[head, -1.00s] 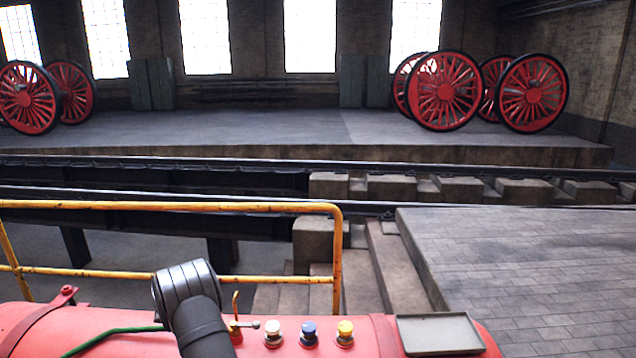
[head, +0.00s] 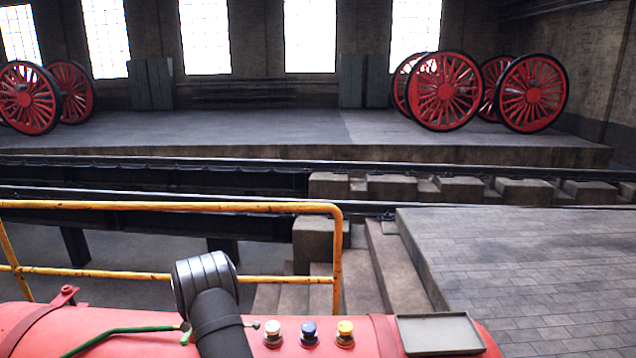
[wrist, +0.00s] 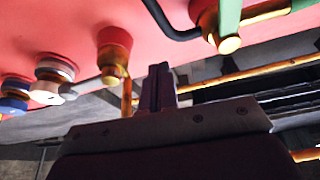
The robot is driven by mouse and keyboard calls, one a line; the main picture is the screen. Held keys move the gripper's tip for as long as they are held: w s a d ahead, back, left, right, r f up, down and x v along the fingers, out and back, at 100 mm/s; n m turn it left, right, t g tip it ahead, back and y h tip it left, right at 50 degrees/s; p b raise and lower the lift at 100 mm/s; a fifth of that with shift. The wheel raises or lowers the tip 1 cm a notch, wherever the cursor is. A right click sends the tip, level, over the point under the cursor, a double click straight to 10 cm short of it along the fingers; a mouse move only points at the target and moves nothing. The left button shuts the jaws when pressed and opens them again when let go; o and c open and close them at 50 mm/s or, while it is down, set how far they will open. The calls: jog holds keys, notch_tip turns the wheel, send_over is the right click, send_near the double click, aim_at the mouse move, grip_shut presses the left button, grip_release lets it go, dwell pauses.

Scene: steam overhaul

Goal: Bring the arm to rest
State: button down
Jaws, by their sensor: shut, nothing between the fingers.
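My gripper (wrist: 158,88) shows in the wrist view, its dark fingers together and empty. The fingertips are close to a brass fitting with a red base (wrist: 115,52) on the red boiler; I cannot tell if they touch it. In the head view only my arm's grey and black links show, in front of the red boiler (head: 130,328); the gripper is hidden there. A green lever (head: 125,332) lies left of the arm and also shows at the top of the wrist view (wrist: 229,16).
A white knob (head: 273,334), a blue knob (head: 309,334) and a yellow knob (head: 345,334) stand right of the arm. A grey tray (head: 440,333) sits at the boiler's right end. A yellow railing (head: 180,207) runs behind. Red wheels (head: 445,91) stand far back.

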jog(key=shift+w+a+n+y, duration=0.1)
jog(key=shift+w+n+y, duration=0.2)
jog(key=shift+w+n, duration=0.4)
jog(key=shift+w+n+y, duration=0.3)
jog(key=shift+w+n, duration=0.1)
jog(key=shift+n, duration=0.6)
jog(key=c, duration=2.1)
grip_release()
